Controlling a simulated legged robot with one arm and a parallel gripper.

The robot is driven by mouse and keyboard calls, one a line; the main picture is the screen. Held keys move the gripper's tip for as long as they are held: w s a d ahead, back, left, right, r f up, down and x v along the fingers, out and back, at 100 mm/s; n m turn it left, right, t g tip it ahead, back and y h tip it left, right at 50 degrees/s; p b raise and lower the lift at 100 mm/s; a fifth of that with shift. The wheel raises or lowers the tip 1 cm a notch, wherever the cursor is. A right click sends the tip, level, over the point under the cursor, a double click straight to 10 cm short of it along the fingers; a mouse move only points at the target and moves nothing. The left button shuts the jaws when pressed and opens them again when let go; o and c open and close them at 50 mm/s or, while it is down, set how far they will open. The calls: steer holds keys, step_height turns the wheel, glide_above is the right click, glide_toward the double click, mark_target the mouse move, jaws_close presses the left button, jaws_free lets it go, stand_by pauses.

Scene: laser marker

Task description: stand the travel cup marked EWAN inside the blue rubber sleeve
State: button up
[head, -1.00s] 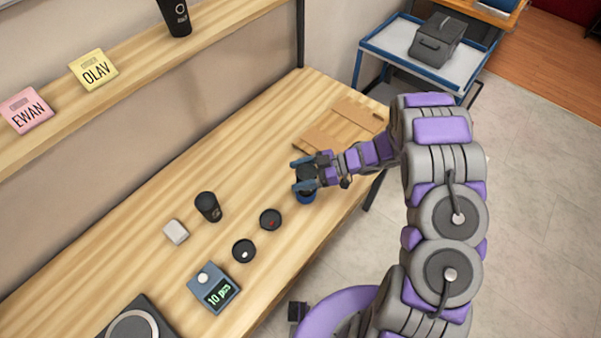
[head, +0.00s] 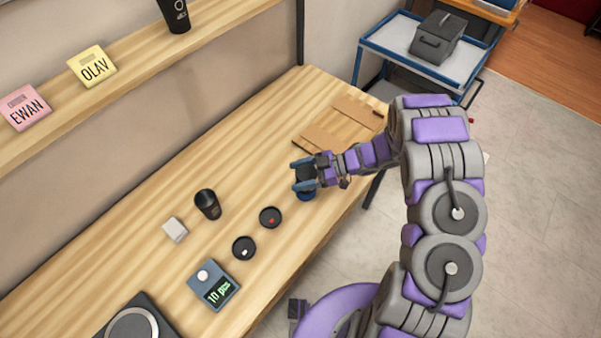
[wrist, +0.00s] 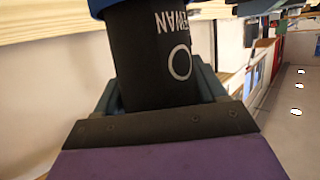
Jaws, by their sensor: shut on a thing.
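The dark travel cup marked EWAN (wrist: 150,55) fills the middle of the wrist view, its lettering upside down there above a pale ring mark. My gripper (head: 303,174) is shut around the cup's sides, over the table's right part. The blue rubber sleeve (head: 306,195) shows just below the gripper in the head view, mostly hidden by it. In the wrist view the blue sleeve (wrist: 97,8) borders the cup's lower end at the top edge of the picture. How deep the cup sits in it I cannot tell.
Another dark cup (head: 207,204) stands on the table (head: 150,270), near a white block (head: 175,229), two round dark pieces (head: 270,217) and a blue counter box (head: 214,287). Brown flat pieces (head: 345,125) lie behind my gripper. A shelf (head: 130,70) holds EWAN and OLAV cards and a cup.

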steer(key=shift+f, duration=0.95)
steer(key=o, duration=0.8)
steer(key=shift+r+p, duration=1.75)
steer(key=shift+r, duration=2.25)
